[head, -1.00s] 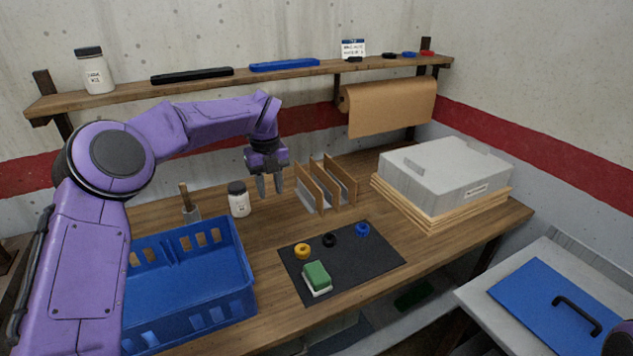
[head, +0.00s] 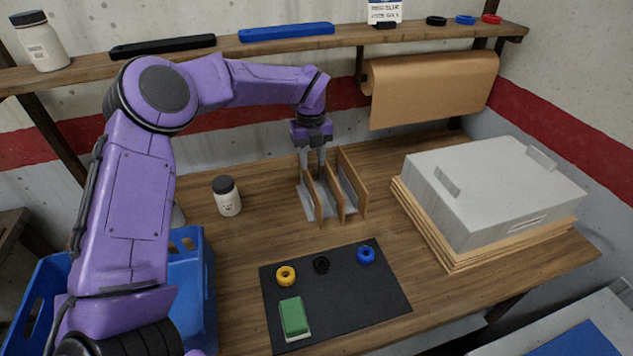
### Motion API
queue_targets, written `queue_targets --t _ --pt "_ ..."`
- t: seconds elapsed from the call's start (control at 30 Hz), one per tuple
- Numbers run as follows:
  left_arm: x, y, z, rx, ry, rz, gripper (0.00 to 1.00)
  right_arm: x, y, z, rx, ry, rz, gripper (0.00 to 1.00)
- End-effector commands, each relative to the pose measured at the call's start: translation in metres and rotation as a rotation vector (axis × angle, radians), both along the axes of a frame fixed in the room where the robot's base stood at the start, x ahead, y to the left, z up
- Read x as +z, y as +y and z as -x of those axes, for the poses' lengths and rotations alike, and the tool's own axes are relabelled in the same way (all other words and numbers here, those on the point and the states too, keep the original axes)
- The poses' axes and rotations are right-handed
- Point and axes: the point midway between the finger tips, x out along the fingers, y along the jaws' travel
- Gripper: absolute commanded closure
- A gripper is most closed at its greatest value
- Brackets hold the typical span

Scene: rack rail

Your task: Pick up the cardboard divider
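Several upright brown cardboard dividers stand side by side in a grey slotted rack (head: 307,203) at the back middle of the bench. The left cardboard divider (head: 313,197) is nearest my gripper, with a middle divider (head: 335,193) and a right divider (head: 352,178) beside it. My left gripper (head: 313,165) points down at the top of the rack, above and behind the left divider. Its two fingers look apart. The lower fingertips are partly hidden by the dividers, and I cannot tell whether they touch one. My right gripper is out of view.
A white jar (head: 228,202) stands left of the rack. A black mat (head: 345,305) in front holds three rings and a green-and-white block (head: 294,318). A grey box (head: 490,190) on wooden boards is at right. A blue crate (head: 200,270) is at left. A shelf (head: 285,48) runs above.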

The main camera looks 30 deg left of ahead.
Motion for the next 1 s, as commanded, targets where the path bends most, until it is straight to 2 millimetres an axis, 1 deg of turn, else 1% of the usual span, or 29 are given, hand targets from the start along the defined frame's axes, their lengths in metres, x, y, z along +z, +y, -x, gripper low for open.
queue_targets --t 0.07,0.17,0.23,0.3,0.33,0.43,0.6,0.67,0.7,0.73,1.0 --pt "-0.008 0.001 -0.001 0.001 0.005 0.000 0.64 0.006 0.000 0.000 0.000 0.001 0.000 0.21" --pt "-0.025 0.002 -0.004 0.002 0.016 -0.002 0.64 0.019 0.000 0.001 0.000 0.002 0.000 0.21" --pt "-0.040 0.003 -0.004 0.003 0.022 -0.004 0.64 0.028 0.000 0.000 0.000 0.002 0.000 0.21" --pt "-0.056 0.003 -0.007 0.003 0.022 -0.005 0.64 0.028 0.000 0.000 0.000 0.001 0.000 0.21" --pt "-0.060 0.003 -0.008 0.004 0.023 -0.005 0.64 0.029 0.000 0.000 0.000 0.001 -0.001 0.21" --pt "-0.068 0.003 -0.009 0.004 0.022 -0.005 0.64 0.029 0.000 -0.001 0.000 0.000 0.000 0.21" --pt "-0.069 0.004 -0.009 0.005 0.022 -0.003 0.64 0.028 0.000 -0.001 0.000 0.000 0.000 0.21" --pt "-0.069 0.004 -0.009 0.005 0.022 -0.003 0.83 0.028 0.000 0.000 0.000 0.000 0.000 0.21" --pt "-0.069 0.004 -0.009 0.005 0.022 -0.003 0.96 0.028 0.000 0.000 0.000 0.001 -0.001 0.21" --pt "-0.069 0.004 -0.009 0.005 0.022 -0.003 1.00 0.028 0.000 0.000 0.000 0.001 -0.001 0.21" --pt "-0.069 0.004 -0.008 0.005 0.023 -0.004 1.00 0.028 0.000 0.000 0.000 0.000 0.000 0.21"
